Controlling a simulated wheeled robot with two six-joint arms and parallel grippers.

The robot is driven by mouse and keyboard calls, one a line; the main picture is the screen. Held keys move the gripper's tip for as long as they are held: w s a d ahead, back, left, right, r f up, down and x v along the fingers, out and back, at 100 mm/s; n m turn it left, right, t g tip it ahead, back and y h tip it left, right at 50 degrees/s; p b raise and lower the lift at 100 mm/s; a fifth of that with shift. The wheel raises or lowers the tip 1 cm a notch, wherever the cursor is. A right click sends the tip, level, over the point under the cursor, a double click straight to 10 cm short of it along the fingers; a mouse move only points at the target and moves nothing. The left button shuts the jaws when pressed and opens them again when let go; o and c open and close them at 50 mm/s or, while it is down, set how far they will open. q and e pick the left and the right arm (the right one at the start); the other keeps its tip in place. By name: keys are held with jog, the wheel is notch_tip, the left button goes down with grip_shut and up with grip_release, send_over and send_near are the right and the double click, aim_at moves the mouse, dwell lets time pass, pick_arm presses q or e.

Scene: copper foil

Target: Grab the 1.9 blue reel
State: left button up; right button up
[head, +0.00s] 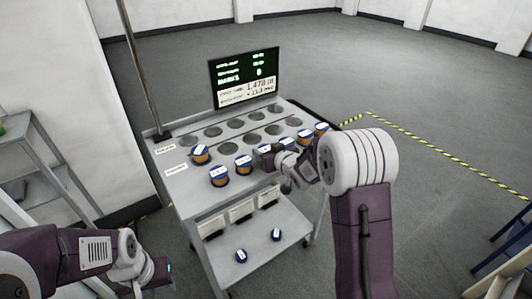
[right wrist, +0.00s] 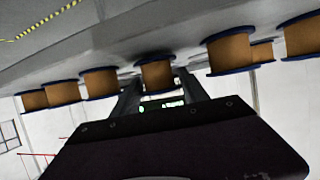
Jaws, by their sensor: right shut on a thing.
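Several copper-coloured reels with blue flanges and white labels stand on the upper deck of the grey cart (head: 185,200); one is at the front left (head: 219,176), another beside it (head: 243,165). The label numbers are too small to read, so I cannot tell which is 1.9. My right gripper (head: 273,155) is at the front row, partly hidden by its own wrist. In the right wrist view its fingers (right wrist: 158,88) are shut on a blue-flanged reel (right wrist: 157,75) between them. My left gripper (head: 162,272) is low at the left, away from the cart; its jaws are unclear.
Neighbouring reels stand close on both sides, such as one in the right wrist view (right wrist: 230,52). Empty round holes (head: 236,125) lie behind the row. A screen (head: 245,78) stands at the back. Two reels are on the lower shelf (head: 225,275). A metal rack (head: 45,170) is at left.

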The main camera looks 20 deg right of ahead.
aim_at(266, 149)
notch_tip(266, 149, up, 4)
jog(key=shift+f+p, duration=0.1)
jog(key=shift+p, duration=0.5)
jog(key=s+d+r+p, duration=0.1)
jog(key=d+r+p, duration=0.1)
jog(key=d, duration=0.3)
jog(key=s+d+r+p, duration=0.2)
jog(key=d+r+p, duration=0.1)
jog(key=d, duration=0.3)
jog(key=shift+s+r, duration=0.25)
jog(key=shift+r, duration=0.5)
